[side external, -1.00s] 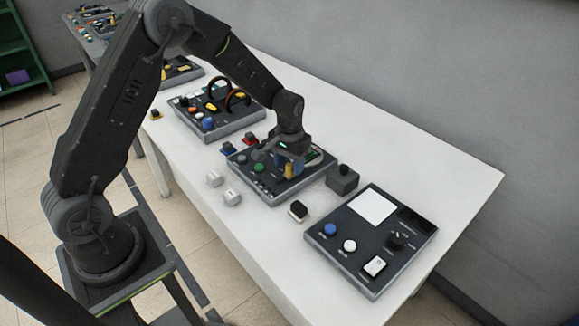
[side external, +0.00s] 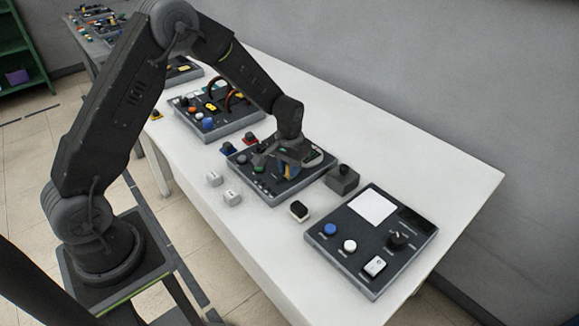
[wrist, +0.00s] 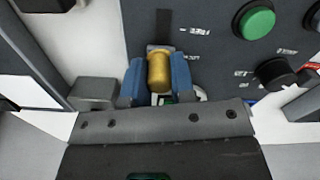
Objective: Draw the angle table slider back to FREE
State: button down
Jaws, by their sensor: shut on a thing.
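The slider's yellow-gold handle (wrist: 159,72) sits between the two blue fingers of my gripper (wrist: 160,82) in the wrist view. The gripper is shut on it. A dark slot (wrist: 163,28) runs away from the handle along the dark panel, with small labels beside it that I cannot read. In the side external view my gripper (side external: 287,170) is low over the middle panel (side external: 266,196), and the handle is mostly hidden there by the gripper and wrist.
A green button (wrist: 254,20) and a black knob (wrist: 274,74) are on the same panel. A grey block with a dark knob (side external: 342,179) stands close to its right. Another panel (side external: 347,272) lies at the front right. Two small white blocks (side external: 232,198) lie in front.

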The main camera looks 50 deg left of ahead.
aim_at(280, 182)
jog(key=shift+s, duration=1.75)
jog(key=c, duration=1)
grip_release()
jog(key=shift+o, duration=0.2)
notch_tip(280, 182, up, 14)
jog(key=shift+f, duration=0.15)
